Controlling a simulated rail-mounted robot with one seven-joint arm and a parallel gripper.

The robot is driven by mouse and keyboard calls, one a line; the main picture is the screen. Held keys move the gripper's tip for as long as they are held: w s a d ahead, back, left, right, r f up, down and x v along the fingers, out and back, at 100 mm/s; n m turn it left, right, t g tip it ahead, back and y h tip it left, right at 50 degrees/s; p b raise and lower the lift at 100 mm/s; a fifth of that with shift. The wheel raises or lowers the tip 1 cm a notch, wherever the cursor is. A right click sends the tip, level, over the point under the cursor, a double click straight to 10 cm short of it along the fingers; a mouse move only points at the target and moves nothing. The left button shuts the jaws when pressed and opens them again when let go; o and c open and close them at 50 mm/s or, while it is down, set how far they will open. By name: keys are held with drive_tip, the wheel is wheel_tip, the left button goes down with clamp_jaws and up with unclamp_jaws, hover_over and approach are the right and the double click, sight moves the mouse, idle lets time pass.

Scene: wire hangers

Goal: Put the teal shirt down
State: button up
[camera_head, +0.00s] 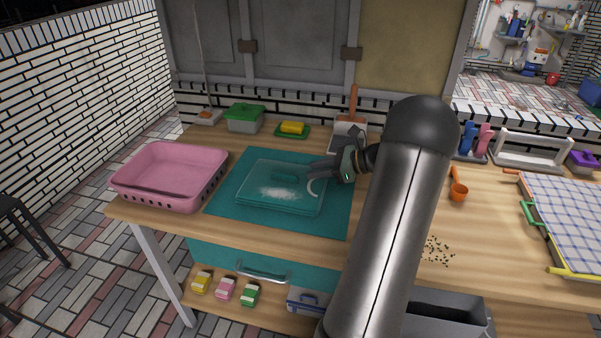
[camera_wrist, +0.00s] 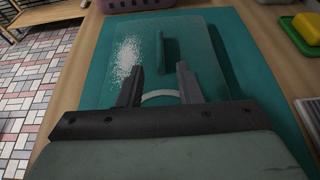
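I see no shirt in either view. A flat teal mat (camera_head: 225,208) lies on the wooden counter, and it also shows in the wrist view (camera_wrist: 262,110). A clear teal-tinted board or lid (camera_head: 305,207) with a dark teal bar (camera_wrist: 160,52) lies on it. White powder (camera_head: 278,193) is spread beside the bar. My gripper (camera_head: 322,171) is over the right part of the mat. Its two fingers (camera_wrist: 160,70) stand apart in the wrist view. A pale curved piece (camera_wrist: 160,95) shows between them; I cannot tell whether they touch it.
A pink basket (camera_head: 170,175) stands left of the mat. A green-lidded box (camera_head: 244,118) and a yellow block on a green dish (camera_head: 292,129) are behind. An orange scoop (camera_head: 458,190) and a checked cloth (camera_head: 570,215) lie to the right. Bare counter (camera_head: 490,240) lies between them.

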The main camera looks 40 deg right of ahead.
drive_tip(key=s+a+r+n+g, duration=0.15)
drive_tip(key=a+n+g, duration=0.45)
drive_tip(key=a, duration=0.7)
drive_tip(key=s+a+r+n+g, duration=0.1)
drive_tip(key=s+a+n+g, duration=0.15)
drive_tip(key=a+n, duration=0.75)
drive_tip(key=s+a+f+n+g+h, duration=0.2)
drive_tip(key=s+a+n+h, duration=0.5)
drive_tip(key=s+a+n, duration=0.6)
drive_tip(key=shift+s+a+f+g+h, duration=0.2)
drive_tip(key=shift+s+a+g+h, duration=0.15)
drive_tip(key=shift+s+a, duration=0.45)
